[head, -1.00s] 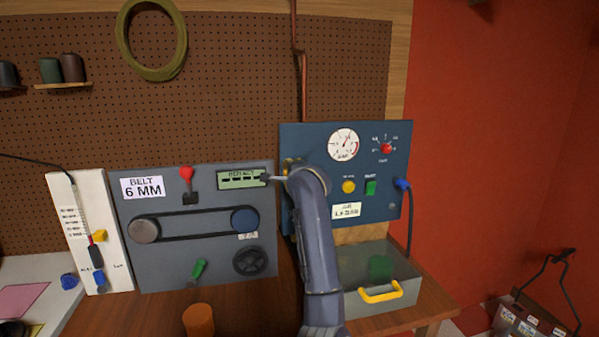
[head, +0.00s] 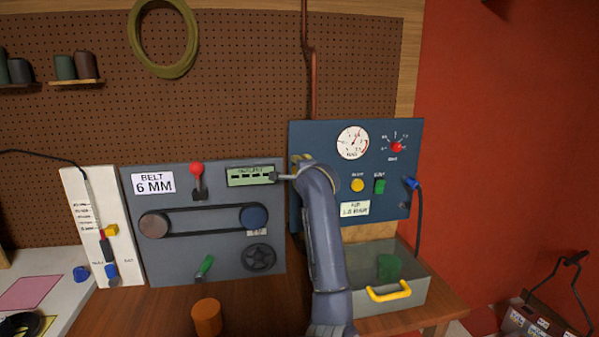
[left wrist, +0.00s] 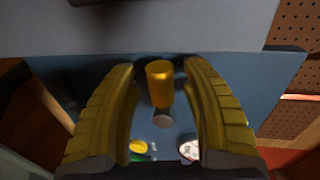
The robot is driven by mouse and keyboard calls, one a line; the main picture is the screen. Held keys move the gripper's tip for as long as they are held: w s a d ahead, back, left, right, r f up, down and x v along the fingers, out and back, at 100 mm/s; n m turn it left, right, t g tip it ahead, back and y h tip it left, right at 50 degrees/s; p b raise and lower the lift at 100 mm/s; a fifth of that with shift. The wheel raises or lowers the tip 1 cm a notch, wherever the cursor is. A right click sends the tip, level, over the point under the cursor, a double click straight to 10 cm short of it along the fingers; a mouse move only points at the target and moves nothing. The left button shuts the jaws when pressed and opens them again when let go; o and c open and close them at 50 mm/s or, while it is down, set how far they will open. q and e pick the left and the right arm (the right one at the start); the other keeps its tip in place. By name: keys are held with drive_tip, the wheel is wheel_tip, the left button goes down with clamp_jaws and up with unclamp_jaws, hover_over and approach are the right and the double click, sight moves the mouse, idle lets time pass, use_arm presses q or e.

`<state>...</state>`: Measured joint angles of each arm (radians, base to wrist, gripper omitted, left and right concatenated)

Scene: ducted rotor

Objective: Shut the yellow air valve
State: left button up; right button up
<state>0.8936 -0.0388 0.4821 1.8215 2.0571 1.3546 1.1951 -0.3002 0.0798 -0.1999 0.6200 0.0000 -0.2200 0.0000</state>
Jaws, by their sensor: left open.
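A yellow cylinder (left wrist: 159,83), which looks like the air valve's handle, stands out from the blue panel (left wrist: 230,90) between my left fingers in the left wrist view. A grey round part (left wrist: 162,118) shows just below it. My left gripper (left wrist: 160,92) is open with a yellow finger on each side of the cylinder, and gaps show on both sides. In the head view my arm covers the left part of the blue panel (head: 385,205), so the valve and most of the gripper are hidden there. My right gripper is not in view.
The blue panel carries a gauge (head: 352,142), a red knob (head: 397,147), a yellow button (head: 357,185) and a green switch (head: 380,186). A clear bin (head: 420,290) with a yellow handle stands below. The grey belt panel (head: 180,260) is close on the left.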

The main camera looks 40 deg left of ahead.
use_arm(q)
drive_tip(key=v, duration=1.2)
idle(0.4)
